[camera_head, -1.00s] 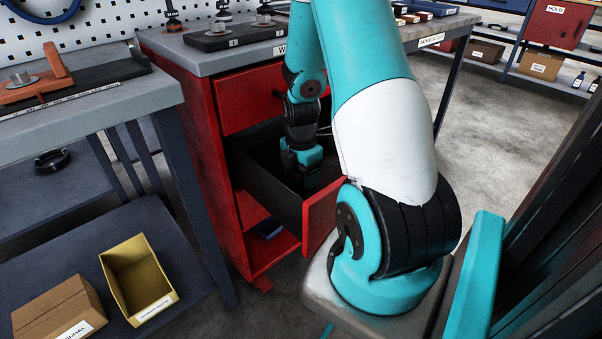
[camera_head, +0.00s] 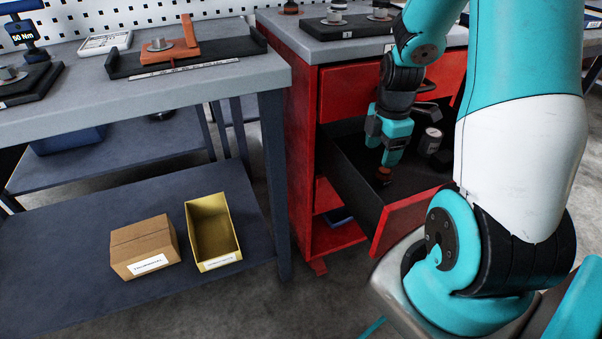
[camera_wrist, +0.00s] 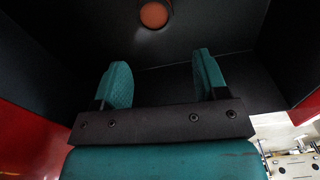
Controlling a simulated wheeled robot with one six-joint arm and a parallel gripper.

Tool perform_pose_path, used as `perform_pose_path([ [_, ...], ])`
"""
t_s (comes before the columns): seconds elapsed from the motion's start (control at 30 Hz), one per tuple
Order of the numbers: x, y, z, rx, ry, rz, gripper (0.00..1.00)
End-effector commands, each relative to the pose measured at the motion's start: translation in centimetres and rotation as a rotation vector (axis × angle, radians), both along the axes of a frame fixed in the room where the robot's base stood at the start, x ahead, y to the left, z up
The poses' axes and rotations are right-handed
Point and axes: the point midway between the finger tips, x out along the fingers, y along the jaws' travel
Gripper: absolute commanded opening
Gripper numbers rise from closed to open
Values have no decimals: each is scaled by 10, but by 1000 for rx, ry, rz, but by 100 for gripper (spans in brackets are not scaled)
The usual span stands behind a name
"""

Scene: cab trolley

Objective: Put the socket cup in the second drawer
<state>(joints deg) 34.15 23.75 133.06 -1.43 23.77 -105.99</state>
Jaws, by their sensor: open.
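The red cabinet's second drawer (camera_head: 402,214) is pulled open, with a black interior. A small brown-orange round piece, which looks like the socket cup (camera_head: 384,175), is inside it, just below my gripper's fingertips. My gripper (camera_head: 391,157) points down into the drawer. In the wrist view, my gripper (camera_wrist: 162,78) has its two teal fingers apart with nothing between them. The socket cup (camera_wrist: 154,15) shows there as an orange disc beyond the fingertips, on a dark surface, apart from them.
A grey can (camera_head: 430,141) and a dark object lie farther back in the drawer. The closed top drawer (camera_head: 350,92) is just above the opening. A workbench (camera_head: 150,90) stands left, with a yellow bin (camera_head: 212,232) and a cardboard box (camera_head: 143,246) on its lower shelf.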

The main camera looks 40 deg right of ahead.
Motion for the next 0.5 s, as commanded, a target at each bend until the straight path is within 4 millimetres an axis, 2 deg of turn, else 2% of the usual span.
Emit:
perform_pose_path([
  [0.03,15,18,17,3,-43,-10,66],
  [0.1,24,51,34,33,-65,-71,66],
  [0.17,29,84,50,66,-79,-128,66],
  [0.27,25,150,80,140,-84,-239,66],
  [0.3,18,178,93,174,-77,-287,66],
  [0.4,-11,239,120,247,-35,-401,66],
  [0.5,-46,282,140,296,22,-493,66],
])
